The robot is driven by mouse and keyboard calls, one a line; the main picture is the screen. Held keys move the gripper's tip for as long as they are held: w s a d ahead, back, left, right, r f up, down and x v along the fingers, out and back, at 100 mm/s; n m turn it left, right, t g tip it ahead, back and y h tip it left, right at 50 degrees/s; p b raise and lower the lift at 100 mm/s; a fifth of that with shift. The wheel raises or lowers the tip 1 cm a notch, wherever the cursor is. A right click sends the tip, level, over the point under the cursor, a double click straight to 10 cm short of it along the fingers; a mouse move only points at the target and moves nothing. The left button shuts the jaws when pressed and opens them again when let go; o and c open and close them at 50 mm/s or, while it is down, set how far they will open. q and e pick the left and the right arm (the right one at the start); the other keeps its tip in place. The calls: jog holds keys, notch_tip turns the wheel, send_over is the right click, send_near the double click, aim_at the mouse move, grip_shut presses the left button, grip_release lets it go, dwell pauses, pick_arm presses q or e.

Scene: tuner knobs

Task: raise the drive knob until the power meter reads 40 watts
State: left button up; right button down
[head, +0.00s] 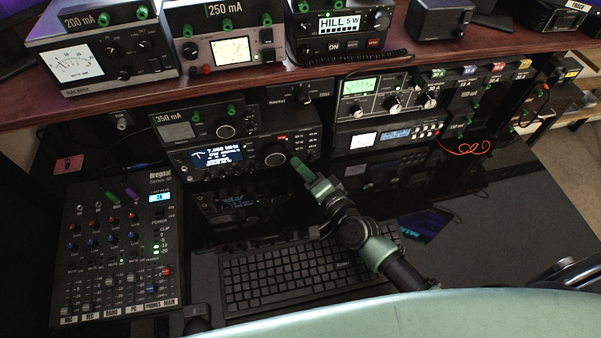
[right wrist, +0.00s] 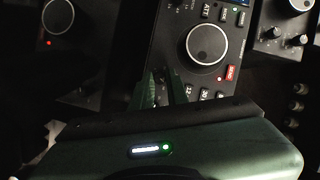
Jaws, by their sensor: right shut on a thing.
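My right gripper (head: 298,163) reaches up to the lower right front of the black transceiver (head: 180,158), which has a lit frequency display and a large tuning knob (head: 275,155). In the right wrist view its green fingers (right wrist: 163,90) are at the panel beside the large tuning knob (right wrist: 206,44). They are shut on a small knob, which they hide; its label cannot be read. A white-faced meter (head: 73,62), seemingly the power meter, sits in the box at the upper left. Its needle stands left of the middle, but the exact reading is too small to tell. My left gripper is not in view.
A mixer (head: 118,290) with sliders stands at the left. A keyboard (head: 290,277) lies below the transceiver, under my right arm. More radio boxes, one marked HILL 5 W (head: 338,25), line the wooden shelf (head: 410,57) above. The dark desk at the right is mostly clear.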

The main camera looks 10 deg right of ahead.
dwell(0.3)
jog(key=c, duration=1.4)
grip_release()
jog(key=shift+b+v, duration=0.4)
jog(key=shift+v, duration=3.5)
jog(key=shift+d, duration=0.1)
